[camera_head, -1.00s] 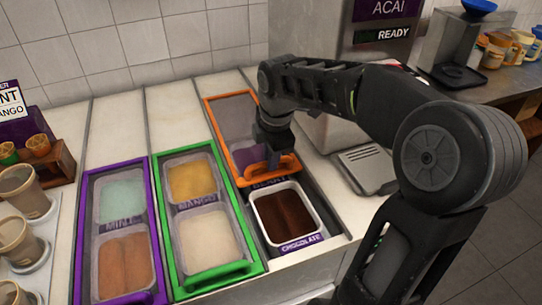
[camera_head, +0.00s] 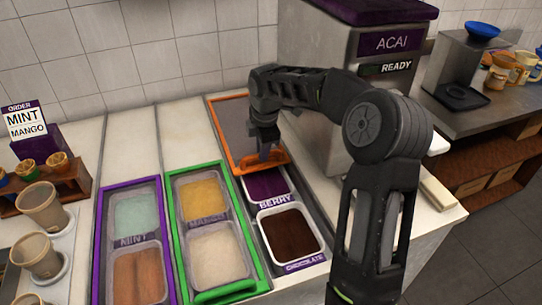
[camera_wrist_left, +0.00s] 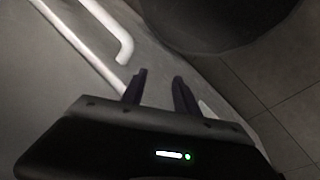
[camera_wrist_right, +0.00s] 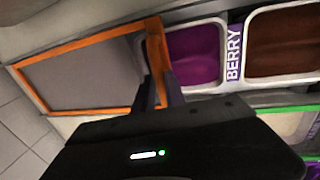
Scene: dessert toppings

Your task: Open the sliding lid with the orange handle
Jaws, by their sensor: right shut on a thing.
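The orange-framed sliding lid (camera_head: 235,125) lies at the back of the right-hand topping well in the head view. Its orange handle (camera_head: 262,163) is at its front edge. My right gripper (camera_head: 264,152) is shut on the handle; in the right wrist view its fingers (camera_wrist_right: 160,92) straddle the orange handle bar (camera_wrist_right: 155,50). In front of the lid, the purple berry tub (camera_head: 266,186) and the brown chocolate tub (camera_head: 290,234) are uncovered. My left gripper (camera_wrist_left: 158,90) shows only in the left wrist view, with its fingers apart and nothing between them.
A green-framed lid (camera_head: 178,235) covers the mango and neighbouring tubs. A purple-framed lid (camera_head: 98,245) covers the mint side. The acai machine (camera_head: 340,95) stands right of the wells. Cups (camera_head: 42,207) and an order sign (camera_head: 24,120) are at the left.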

